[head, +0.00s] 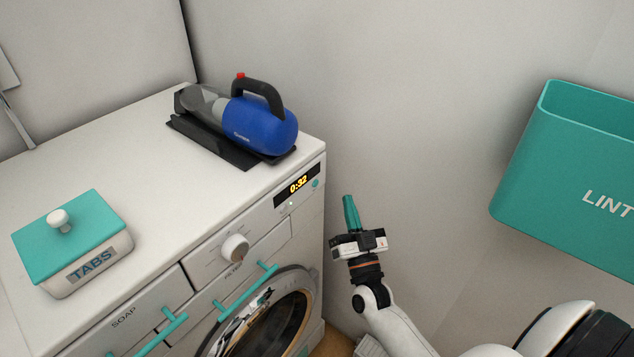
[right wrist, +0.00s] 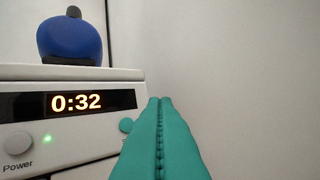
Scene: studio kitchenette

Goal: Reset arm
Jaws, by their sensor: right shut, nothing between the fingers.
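My right gripper (head: 351,213) has teal fingers and is shut with nothing between them. It points up in the head view, just right of the washing machine's (head: 240,207) front right corner and apart from it. In the right wrist view the shut fingers (right wrist: 161,105) reach forward, beside the lit display (right wrist: 77,102) reading 0:32. A teal button (right wrist: 126,125) shows just left of the fingers. My left gripper is not in view.
A blue handheld vacuum (head: 262,123) lies on a black base on the machine top. A TABS box (head: 75,240) with a teal lid stands at the left. A teal LINT bin (head: 570,180) is at the wall on the right. Filter and soap drawers have teal handles.

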